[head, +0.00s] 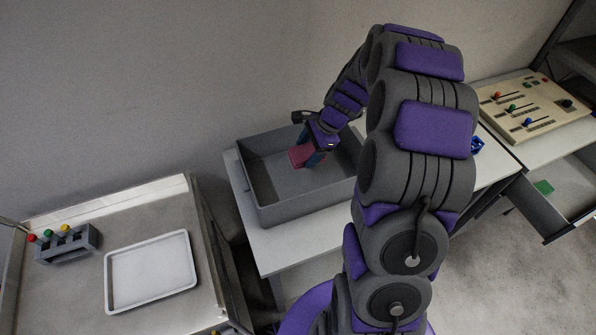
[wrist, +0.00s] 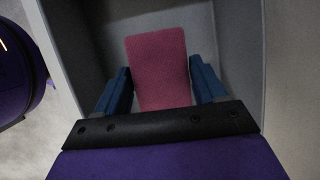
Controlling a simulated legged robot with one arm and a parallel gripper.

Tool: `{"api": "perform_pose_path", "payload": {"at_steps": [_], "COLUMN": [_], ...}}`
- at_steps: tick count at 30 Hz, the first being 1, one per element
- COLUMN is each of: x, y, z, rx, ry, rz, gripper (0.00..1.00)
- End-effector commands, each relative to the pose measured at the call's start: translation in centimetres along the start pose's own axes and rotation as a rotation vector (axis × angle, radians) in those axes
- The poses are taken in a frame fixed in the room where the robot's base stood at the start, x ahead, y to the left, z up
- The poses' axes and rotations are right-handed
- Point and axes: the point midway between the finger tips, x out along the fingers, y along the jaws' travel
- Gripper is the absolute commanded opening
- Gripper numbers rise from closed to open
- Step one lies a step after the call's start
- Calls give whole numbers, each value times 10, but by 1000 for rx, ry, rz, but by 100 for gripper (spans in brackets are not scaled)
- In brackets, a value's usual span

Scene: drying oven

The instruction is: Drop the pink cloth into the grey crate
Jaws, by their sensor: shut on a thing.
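The pink cloth (head: 301,155) is a small flat block-like piece at the end of my arm in the head view. It also shows between the two blue fingers in the wrist view (wrist: 158,68). My gripper (head: 316,154) is shut on it, and one finger lies on each side of the cloth in the wrist view. The grey crate (head: 300,205) is an open box on the white table. The gripper and cloth are over the crate's opening, towards its back. I cannot tell how far the cloth is above the crate floor.
A metal bench with a white tray (head: 150,272) and a grey rack (head: 68,245) of coloured-topped items stands left. A control panel (head: 532,105) with knobs stands right, above an open drawer (head: 545,210) holding a green item. A small blue object (head: 478,145) lies right of my arm.

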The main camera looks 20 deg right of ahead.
Motion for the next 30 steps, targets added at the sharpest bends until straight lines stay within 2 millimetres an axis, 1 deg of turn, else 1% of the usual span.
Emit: {"api": "perform_pose_path", "payload": {"at_steps": [1,2,10,17,20,23,26,30], "x": [0,-1,0,0,-5,-18,-38,-70], "y": [0,0,0,0,0,-1,-1,-2], "z": [-1,-1,0,3,2,-1,-1,-4], "rx": [1,1,1,0,0,1,2,2], "ry": [-1,-1,0,3,3,2,0,1], "rz": [0,0,0,0,-2,-5,-4,-5], "gripper": [71,74,100,100,100,100,100,100]}}
